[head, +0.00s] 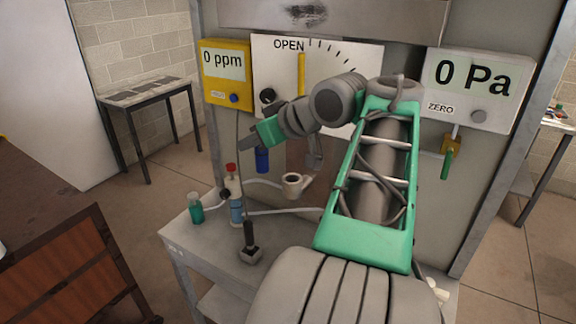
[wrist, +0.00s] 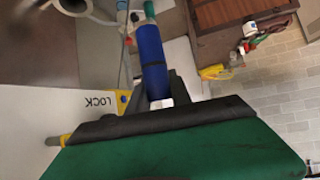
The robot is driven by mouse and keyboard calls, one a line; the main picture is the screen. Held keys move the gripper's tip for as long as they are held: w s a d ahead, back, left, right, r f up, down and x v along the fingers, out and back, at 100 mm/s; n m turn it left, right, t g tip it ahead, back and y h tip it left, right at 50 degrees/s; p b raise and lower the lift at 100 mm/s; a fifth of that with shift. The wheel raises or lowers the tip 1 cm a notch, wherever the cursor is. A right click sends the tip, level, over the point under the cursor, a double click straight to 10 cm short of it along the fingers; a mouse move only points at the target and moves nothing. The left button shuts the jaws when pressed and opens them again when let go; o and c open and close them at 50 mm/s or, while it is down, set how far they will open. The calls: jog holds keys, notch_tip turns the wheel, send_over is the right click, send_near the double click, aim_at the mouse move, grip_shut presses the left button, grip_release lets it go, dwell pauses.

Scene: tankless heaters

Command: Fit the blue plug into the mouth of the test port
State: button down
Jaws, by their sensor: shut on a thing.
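The blue plug (head: 262,160) hangs upright below my gripper (head: 256,142) in the head view. In the wrist view the blue plug (wrist: 152,58) is a long blue cylinder with a pale end at the dark jaws of my gripper (wrist: 166,106). My gripper is shut on it. The white test port (head: 293,190) has a round dark mouth facing up, below and to the right of the plug, and the two are apart. A pale ring, probably the port (wrist: 73,6), shows at the top left of the wrist view. My arm hides part of the panel.
A grey bench (head: 190,240) carries a green bottle (head: 195,210), a red-capped bottle (head: 231,180) and a black-handled tool (head: 250,250). Behind stand the yellow meter (head: 226,75), the dial panel (head: 275,75) and the pressure gauge (head: 474,88). White hoses run low across the bench.

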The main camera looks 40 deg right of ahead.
jog(key=d+f+p, duration=0.1)
jog(key=d+f, duration=0.1)
jog(key=d, duration=0.3)
send_over(285, 176)
jog(key=f, duration=0.5)
jog(key=shift+w+f+p, duration=0.15)
jog(key=shift+w+p, duration=0.05)
jog(key=shift+p, duration=0.1)
jog(key=f, duration=0.4)
jog(key=shift+s+d+f+p, duration=0.1)
jog(key=shift+s+f+p, duration=0.05)
jog(key=shift+s+p, duration=0.25)
jog(key=shift+w+f, duration=0.1)
jog(key=c, duration=1.5)
grip_release()
jog(key=shift+w+f, duration=0.1)
jog(key=shift+w, duration=0.05)
jog(key=shift+o, duration=0.7)
jog(key=shift+w+d, duration=0.1)
jog(key=shift+w, duration=0.15)
jog(key=shift+o, duration=1)
jog(key=shift+s+r, duration=0.15)
jog(key=shift+r, duration=0.2)
